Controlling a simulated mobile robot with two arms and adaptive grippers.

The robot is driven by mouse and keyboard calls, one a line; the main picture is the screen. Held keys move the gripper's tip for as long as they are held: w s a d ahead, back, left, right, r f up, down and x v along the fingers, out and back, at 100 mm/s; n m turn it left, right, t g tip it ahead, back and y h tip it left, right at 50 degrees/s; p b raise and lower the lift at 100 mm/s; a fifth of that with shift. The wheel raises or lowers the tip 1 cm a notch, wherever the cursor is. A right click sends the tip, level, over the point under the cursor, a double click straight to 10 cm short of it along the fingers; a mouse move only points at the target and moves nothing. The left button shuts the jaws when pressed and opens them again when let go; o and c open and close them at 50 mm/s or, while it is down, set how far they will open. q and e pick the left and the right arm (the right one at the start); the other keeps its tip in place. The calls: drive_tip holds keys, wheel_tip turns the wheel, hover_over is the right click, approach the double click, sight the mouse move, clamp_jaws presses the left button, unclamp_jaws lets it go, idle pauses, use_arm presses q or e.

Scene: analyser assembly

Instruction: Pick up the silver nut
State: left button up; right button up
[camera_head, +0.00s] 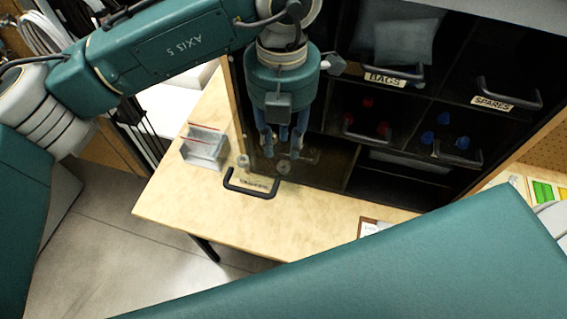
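My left gripper (281,153) points down over the open compartment at the bottom left of the dark shelf unit. Its two fingers are apart, with nothing visible gripped between them. A small round silvery piece (283,167), which looks like the silver nut, lies just below the fingertips. A second small greyish round piece (243,161) lies to the left of the fingers. Both are too small to tell their exact shape. My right gripper is out of view; a large teal link of mine fills the foreground.
A black drawer handle (250,186) stands out in front of the compartment. A clear box (205,147) stands on the wooden table (190,205) to the left. Bins above hold red pieces (367,103) and blue pieces (444,118). The table front is mostly clear.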

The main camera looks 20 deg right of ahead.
use_arm(q)
drive_tip(key=shift+f, duration=0.8)
drive_tip(key=shift+f+p, duration=0.25)
drive_tip(key=shift+p, duration=0.3)
wheel_tip(320, 180, down, 4)
drive_tip(key=shift+s+d+r+p, duration=0.1)
drive_tip(key=shift+d+r+p, duration=0.05)
drive_tip(key=shift+p, duration=1.05)
drive_tip(key=shift+f, duration=0.5)
clamp_jaws()
